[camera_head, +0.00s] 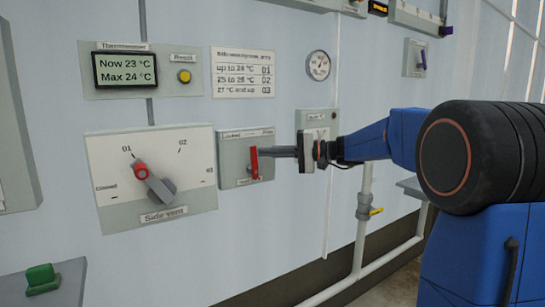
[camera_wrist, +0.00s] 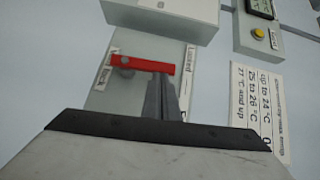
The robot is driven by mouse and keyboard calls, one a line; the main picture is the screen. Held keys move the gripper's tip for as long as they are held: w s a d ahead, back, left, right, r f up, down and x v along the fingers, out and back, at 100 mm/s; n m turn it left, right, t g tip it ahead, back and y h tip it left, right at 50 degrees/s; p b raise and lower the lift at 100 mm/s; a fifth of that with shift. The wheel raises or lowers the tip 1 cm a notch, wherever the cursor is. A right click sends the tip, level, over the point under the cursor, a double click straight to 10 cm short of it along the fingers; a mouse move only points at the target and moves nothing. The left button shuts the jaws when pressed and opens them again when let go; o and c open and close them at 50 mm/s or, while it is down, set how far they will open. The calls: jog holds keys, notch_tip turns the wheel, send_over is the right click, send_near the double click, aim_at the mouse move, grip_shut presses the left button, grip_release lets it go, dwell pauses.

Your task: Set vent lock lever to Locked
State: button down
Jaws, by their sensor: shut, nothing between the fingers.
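The vent lock lever (camera_head: 254,163) is a red bar on a small grey panel (camera_head: 232,172). It stands about upright, between a "Locked" label at the panel's upper left and another label at its upper right. The lever also shows in the wrist view (camera_wrist: 142,64), where the picture is turned and "Locked" reads at the right. My gripper (camera_head: 262,152) is shut and empty. Its fingertips (camera_wrist: 162,80) are at the lever's right side, near its upper end, and seem to touch it. The fingers hide part of the panel.
A side vent dial (camera_head: 160,215) with a red-tipped knob is left of the lever panel. A thermometer box (camera_head: 125,70) with a yellow reset button (camera_head: 184,76) and a printed sign (camera_head: 242,72) are above. A pipe with a yellow valve handle (camera_head: 376,211) runs below my arm.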

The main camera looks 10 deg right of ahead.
aim_at(252, 152)
jog(key=h, duration=0.1)
jog(key=a+n+h, duration=0.1)
jog(key=a+r+n, duration=0.1)
jog(key=shift+s+a+h, duration=0.2)
jog(key=shift+s+h, duration=0.2)
jog(key=shift+a, duration=0.3)
jog(key=shift+s+a, duration=0.15)
